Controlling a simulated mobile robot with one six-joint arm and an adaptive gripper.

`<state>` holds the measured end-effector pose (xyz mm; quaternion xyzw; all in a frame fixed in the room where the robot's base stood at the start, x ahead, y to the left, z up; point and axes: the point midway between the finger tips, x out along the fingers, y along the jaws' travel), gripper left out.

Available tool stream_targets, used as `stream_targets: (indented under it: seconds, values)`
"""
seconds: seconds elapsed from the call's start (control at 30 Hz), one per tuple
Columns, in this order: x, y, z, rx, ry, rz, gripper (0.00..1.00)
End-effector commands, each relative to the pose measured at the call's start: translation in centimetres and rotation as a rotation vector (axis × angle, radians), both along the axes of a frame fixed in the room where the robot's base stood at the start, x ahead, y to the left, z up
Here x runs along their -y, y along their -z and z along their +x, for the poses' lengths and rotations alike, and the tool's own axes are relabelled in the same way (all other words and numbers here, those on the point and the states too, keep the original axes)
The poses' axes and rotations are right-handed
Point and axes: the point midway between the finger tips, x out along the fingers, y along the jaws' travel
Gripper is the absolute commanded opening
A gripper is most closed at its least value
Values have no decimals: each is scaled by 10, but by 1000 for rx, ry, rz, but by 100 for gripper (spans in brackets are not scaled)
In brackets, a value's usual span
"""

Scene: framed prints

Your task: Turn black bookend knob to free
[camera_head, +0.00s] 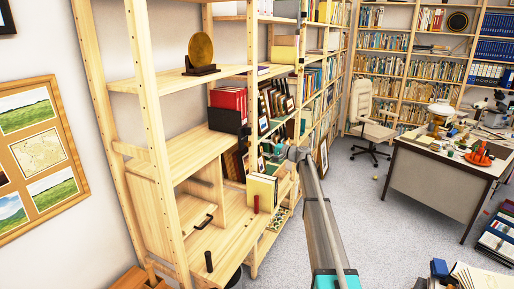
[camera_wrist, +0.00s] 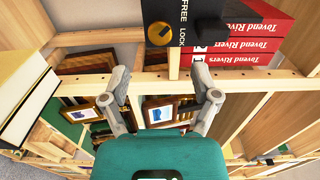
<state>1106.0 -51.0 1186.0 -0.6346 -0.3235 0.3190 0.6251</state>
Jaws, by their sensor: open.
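The black bookend (camera_wrist: 204,29) stands against the red books in the wrist view. Its round orange-yellow knob (camera_wrist: 160,36) is at the top, left of the words FREE and LOCK. A dark slanting mark crosses the knob; I cannot tell which word it points to. In the head view the black bookend (camera_head: 228,121) is on the middle shelf, with its knob too small to make out. My gripper (camera_wrist: 161,90) is open and empty, its fingers spread below the knob in the wrist view and apart from it. My gripper (camera_head: 268,151) is in front of the shelving in the head view.
Red books (camera_head: 229,98) stand by the bookend. Wooden shelf posts and boards surround it, and framed pictures (camera_wrist: 160,110) show behind my fingers. A bronze disc (camera_head: 201,49) is on the shelf above. A chair (camera_head: 373,122) and desk (camera_head: 430,175) are at right, with open floor between.

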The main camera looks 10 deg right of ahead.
Motion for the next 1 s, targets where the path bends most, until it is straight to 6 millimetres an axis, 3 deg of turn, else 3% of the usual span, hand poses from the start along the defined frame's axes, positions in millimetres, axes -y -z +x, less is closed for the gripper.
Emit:
stream_targets:
  seconds: [0.2,0.5,0.8,1.0]
  values:
    - [20,0,-15,0,0,0,79]
    - [26,0,-19,0,-1,0,79]
    - [23,1,-23,-2,-5,-8,79]
    - [1,16,-55,-23,-39,-88,79]
